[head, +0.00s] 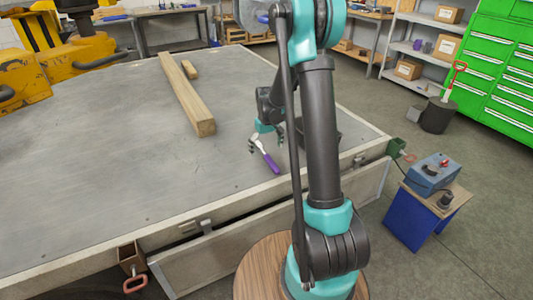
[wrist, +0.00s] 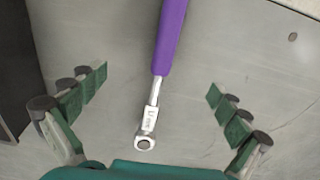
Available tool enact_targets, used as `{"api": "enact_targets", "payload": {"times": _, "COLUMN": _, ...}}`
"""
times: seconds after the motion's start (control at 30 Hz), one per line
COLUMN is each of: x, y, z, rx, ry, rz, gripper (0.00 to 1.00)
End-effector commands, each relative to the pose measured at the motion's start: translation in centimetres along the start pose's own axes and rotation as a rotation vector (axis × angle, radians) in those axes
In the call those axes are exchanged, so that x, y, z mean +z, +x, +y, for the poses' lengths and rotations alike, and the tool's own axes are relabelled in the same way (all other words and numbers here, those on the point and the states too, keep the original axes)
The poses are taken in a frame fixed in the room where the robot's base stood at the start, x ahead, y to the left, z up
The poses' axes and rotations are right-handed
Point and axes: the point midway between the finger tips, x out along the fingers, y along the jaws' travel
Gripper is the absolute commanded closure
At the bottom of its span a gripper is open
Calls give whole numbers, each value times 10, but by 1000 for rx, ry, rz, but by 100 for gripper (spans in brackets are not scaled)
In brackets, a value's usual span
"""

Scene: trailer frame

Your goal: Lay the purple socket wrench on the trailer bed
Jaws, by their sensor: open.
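The purple socket wrench (head: 270,164) has a purple handle and a silver ring-shaped head. It appears to lie on the grey trailer bed (head: 110,150), near the bed's right front corner. My gripper (head: 266,146) is just above the wrench's metal end, with the handle pointing towards the bed's front edge. In the wrist view, the wrench (wrist: 170,35) lies between the spread fingers of my gripper (wrist: 157,84), with a clear gap on both sides. The gripper is open and holds nothing.
A long wooden beam (head: 187,95) and a short wood block (head: 189,69) lie on the bed beyond the wrench. Yellow machinery (head: 60,60) stands at the left. A blue box-like stand (head: 415,215) is off the bed's right corner. The bed's left front is clear.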

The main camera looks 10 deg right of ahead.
Motion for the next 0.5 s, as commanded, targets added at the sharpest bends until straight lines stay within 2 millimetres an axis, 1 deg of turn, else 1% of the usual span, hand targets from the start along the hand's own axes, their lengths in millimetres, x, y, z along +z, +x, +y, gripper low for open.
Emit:
{"api": "enact_targets", "payload": {"times": 0.1, "x": 1, "y": -24, "z": 0, "rx": 0, "ry": 0, "rz": 0, "gripper": 0}}
{"api": "enact_targets", "payload": {"times": 0.3, "x": 1, "y": -65, "z": 0, "rx": 0, "ry": 0, "rz": 0, "gripper": 0}}
{"api": "enact_targets", "payload": {"times": 0.4, "x": 0, "y": -81, "z": 0, "rx": 0, "ry": 0, "rz": 0, "gripper": 0}}
{"api": "enact_targets", "payload": {"times": 0.5, "x": 0, "y": -92, "z": 0, "rx": 0, "ry": 0, "rz": 0, "gripper": 0}}
